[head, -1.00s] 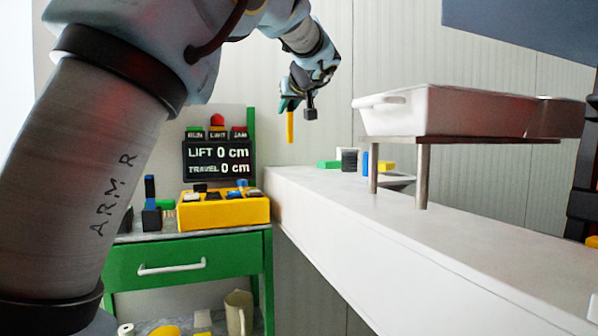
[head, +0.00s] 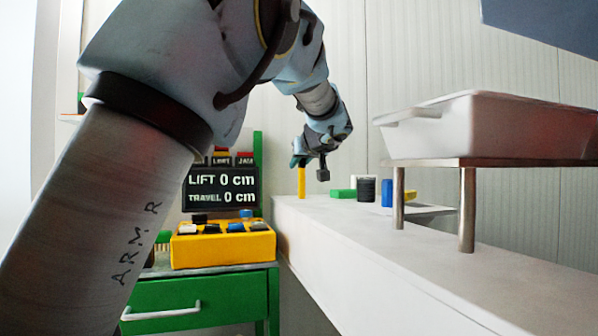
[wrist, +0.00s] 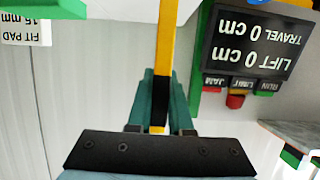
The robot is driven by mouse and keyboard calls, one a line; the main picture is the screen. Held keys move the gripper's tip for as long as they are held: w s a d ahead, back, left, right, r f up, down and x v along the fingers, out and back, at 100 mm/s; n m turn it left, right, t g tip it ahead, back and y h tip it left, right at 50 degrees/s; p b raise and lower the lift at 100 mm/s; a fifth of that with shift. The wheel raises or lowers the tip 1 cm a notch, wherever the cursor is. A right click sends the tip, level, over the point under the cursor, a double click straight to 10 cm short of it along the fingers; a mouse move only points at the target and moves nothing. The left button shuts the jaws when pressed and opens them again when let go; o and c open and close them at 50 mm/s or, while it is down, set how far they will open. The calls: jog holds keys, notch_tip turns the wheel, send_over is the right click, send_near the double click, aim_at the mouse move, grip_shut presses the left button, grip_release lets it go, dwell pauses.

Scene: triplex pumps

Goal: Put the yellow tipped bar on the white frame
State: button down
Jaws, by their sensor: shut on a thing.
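My gripper (head: 300,160) is shut on a slim yellow bar (head: 301,183), which hangs upright below the fingers. In the wrist view the green fingers (wrist: 160,92) clamp the yellow bar (wrist: 167,30), which shows a black band between them. A long white bench-like structure (head: 370,250), the likely white frame, runs from the far end toward the front right. The bar's lower end appears at the far left end of its top; whether it touches cannot be told.
A green block (head: 343,194), a black cylinder (head: 365,189) and a blue cylinder (head: 387,193) stand right of the bar. A white tray (head: 480,128) stands on a raised shelf on metal posts. A LIFT/TRAVEL display (head: 221,188) and yellow box (head: 222,248) are at left.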

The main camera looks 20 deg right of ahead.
jog(key=shift+f, duration=0.65)
jog(key=c, duration=0.8)
grip_release()
jog(key=shift+c, duration=0.2)
jog(key=b+v, duration=0.2)
jog(key=v, duration=1)
